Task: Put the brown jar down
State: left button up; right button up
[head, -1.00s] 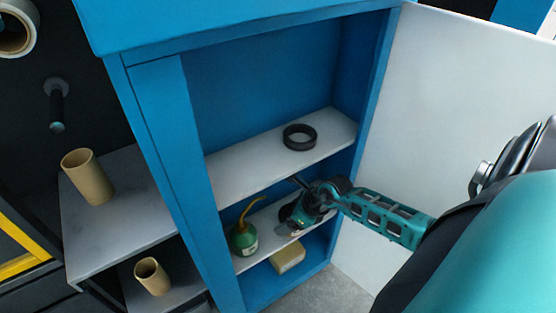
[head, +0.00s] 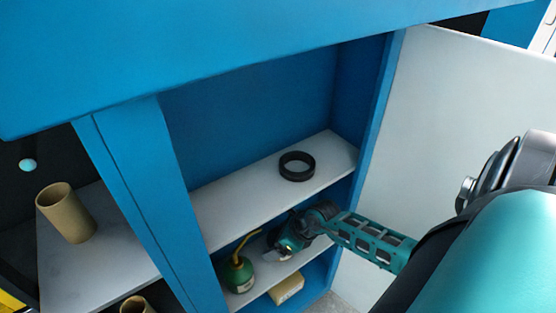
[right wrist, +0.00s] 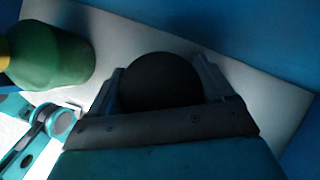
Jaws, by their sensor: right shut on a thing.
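My right gripper (head: 284,243) reaches into the blue cabinet, at the lower white shelf (head: 250,295). In the right wrist view its two fingers (right wrist: 160,82) are shut on a dark round thing, the brown jar (right wrist: 160,70), seen from its end. The jar looks almost black in this shade. White shelf surface shows behind it; I cannot tell whether the jar touches the shelf. In the head view the gripper mostly hides the jar. My left gripper is not in view.
A green oil can (head: 237,273) stands close left of the gripper, also in the right wrist view (right wrist: 50,55). A black ring (head: 297,165) lies on the shelf above. A pale block (head: 287,289) lies below. The white door (head: 450,110) stands open at right.

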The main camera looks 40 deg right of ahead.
jog(key=o, duration=1.1)
jog(key=shift+f, duration=0.1)
jog(key=shift+r, duration=0.2)
jog(key=p+v, duration=0.3)
jog(key=v, duration=0.3)
jog(key=shift+r, duration=0.2)
jog(key=shift+s+d+r+p, duration=0.2)
jog(key=shift+s+r+p, duration=0.15)
jog(key=shift+r, duration=0.1)
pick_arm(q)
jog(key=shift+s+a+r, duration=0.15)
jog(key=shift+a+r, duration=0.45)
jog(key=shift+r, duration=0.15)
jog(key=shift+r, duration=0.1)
pick_arm(e)
jog(key=shift+s, duration=0.1)
